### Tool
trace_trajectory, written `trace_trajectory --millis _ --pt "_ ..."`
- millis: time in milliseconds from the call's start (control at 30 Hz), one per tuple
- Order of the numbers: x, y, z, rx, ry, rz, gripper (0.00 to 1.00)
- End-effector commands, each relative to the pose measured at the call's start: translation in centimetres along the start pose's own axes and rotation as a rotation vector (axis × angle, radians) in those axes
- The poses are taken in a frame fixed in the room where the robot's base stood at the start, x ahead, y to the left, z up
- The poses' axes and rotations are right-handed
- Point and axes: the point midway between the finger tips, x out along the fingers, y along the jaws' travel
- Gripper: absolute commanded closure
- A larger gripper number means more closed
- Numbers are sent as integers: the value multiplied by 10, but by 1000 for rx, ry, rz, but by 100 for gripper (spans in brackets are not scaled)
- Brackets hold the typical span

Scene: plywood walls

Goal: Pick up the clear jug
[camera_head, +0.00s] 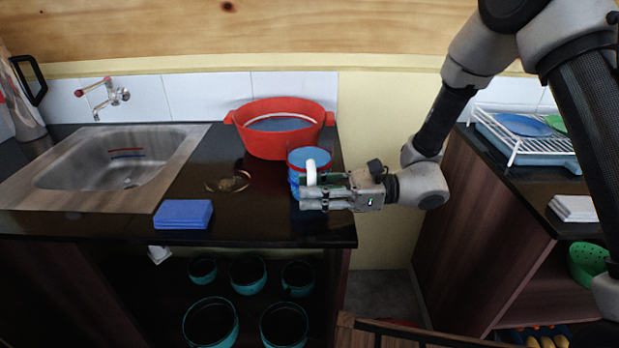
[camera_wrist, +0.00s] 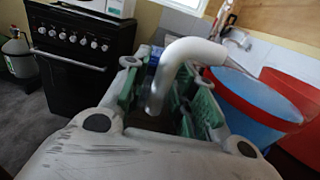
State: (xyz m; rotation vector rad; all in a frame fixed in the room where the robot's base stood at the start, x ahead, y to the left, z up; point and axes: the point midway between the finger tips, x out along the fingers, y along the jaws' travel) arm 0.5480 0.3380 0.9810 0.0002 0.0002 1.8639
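The jug (camera_head: 309,157) stands on the dark counter near its right end, with a blue body, a reddish rim and a white handle (camera_head: 311,172). No other jug that looks clear shows. My gripper (camera_head: 318,190) reaches in from the right, in front of the jug at handle height, hiding part of its lower body. In the wrist view the white handle (camera_wrist: 182,55) curves down between the green-padded fingers, and the jug's blue body (camera_wrist: 248,105) is to the right. The fingers look apart, with gaps beside the handle.
A red tub (camera_head: 262,145) stands just behind the jug. A blue folded cloth (camera_head: 183,214) and a sink (camera_head: 100,165) are to the left. A dish rack (camera_head: 515,150) is on the right counter. The wrist view shows a black stove (camera_wrist: 80,50).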

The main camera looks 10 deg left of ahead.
Motion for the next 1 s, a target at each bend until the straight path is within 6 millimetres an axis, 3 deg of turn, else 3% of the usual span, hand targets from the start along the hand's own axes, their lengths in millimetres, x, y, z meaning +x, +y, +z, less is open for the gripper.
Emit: trace_trajectory --millis 233,400,1000 --pt "3 0 0 0 0 -1 73" --pt "3 0 0 0 0 -1 100" --pt "3 -1 3 -3 -2 -1 100"
